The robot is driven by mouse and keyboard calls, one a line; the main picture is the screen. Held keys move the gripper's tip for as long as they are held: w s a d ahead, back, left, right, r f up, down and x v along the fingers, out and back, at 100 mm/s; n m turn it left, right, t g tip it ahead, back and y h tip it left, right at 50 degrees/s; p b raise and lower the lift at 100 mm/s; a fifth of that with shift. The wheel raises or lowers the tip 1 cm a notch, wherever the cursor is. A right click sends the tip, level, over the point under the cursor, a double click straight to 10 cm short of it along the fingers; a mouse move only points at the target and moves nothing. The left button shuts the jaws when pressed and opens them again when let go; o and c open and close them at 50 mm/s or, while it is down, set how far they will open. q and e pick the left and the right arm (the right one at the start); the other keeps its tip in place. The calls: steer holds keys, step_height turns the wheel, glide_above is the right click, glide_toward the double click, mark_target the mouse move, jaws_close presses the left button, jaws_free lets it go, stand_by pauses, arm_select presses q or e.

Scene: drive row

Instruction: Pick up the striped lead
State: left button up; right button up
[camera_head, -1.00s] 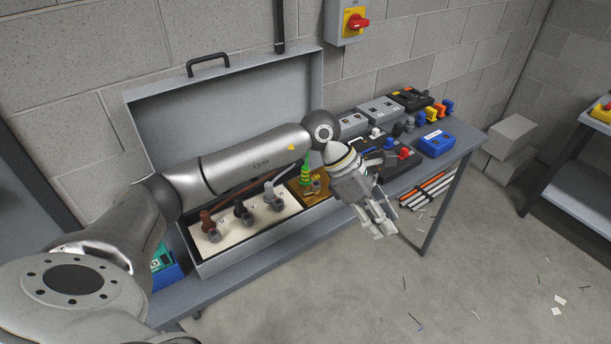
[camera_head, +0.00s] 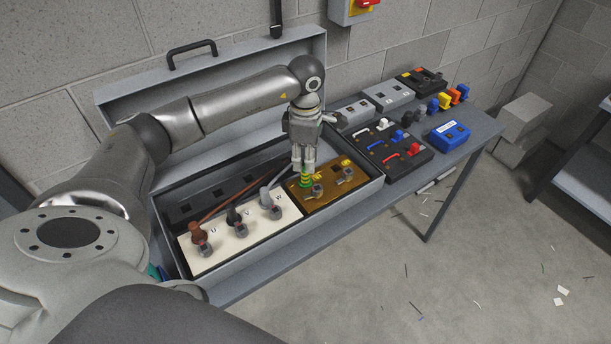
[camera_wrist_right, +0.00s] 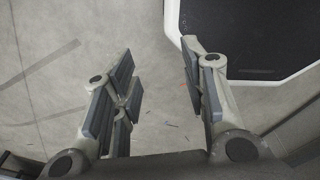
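The striped lead (camera_head: 306,182) is green and yellow. In the head view it stands at the brown-gold panel (camera_head: 322,202) in the open grey case (camera_head: 345,195). My left gripper (camera_head: 304,168) points down right over it, and its fingers hide the lead's upper part. I cannot tell whether the fingers are closed on it or only around it. My right gripper (camera_wrist_right: 160,82) is open and empty in the right wrist view, with floor behind its fingers.
A cream panel (camera_head: 240,236) with brown, black and grey leads lies left in the case. Black and grey boxes and a blue box (camera_head: 449,135) stand on the bench to the right. The raised case lid (camera_head: 225,75) is behind the left arm.

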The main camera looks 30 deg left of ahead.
mark_target(305, 180)
arm_select(q)
steer(key=shift+w+a+f+p, duration=0.15)
steer(key=shift+f+p, duration=0.15)
steer(key=shift+f, duration=0.15)
steer(key=shift+w+a+f+p, duration=0.1)
steer(key=shift+f+p, duration=0.2)
steer(key=shift+f, duration=0.15)
step_height(305, 180, down, 3)
steer(key=shift+f+p, duration=0.15)
steer(key=shift+p, duration=0.65)
steer(key=shift+f, duration=0.25)
steer(key=shift+w+f, duration=0.1)
steer(key=shift+c, duration=0.5)
jaws_close()
arm_select(e)
steer(key=w+r, duration=0.1)
steer(key=w+a+r, duration=0.1)
steer(key=r, duration=0.1)
steer(key=shift+a, duration=0.15)
